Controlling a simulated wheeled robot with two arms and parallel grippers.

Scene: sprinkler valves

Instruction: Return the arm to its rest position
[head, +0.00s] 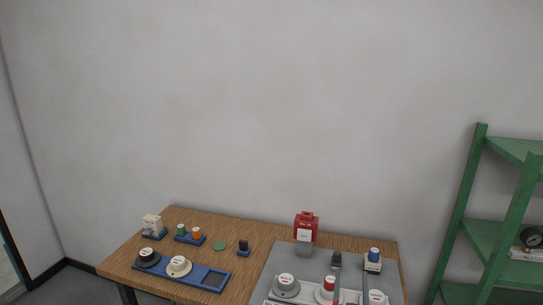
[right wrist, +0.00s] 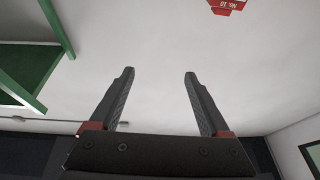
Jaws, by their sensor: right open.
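My right gripper (right wrist: 160,76) shows in the right wrist view with its two dark fingers spread apart. Nothing is between them, and the pale wall lies behind. My left gripper is in neither view. The wooden table (head: 135,256) stands at the bottom of the head view, with a grey panel (head: 275,262) on its right part.
Round white-topped valves (head: 286,284), a red box (head: 306,222) and a blue-capped part (head: 374,257) are on or by the panel. A blue tray (head: 222,288) holds knobs. A green shelf (head: 466,215) stands right. The wall above the table is bare.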

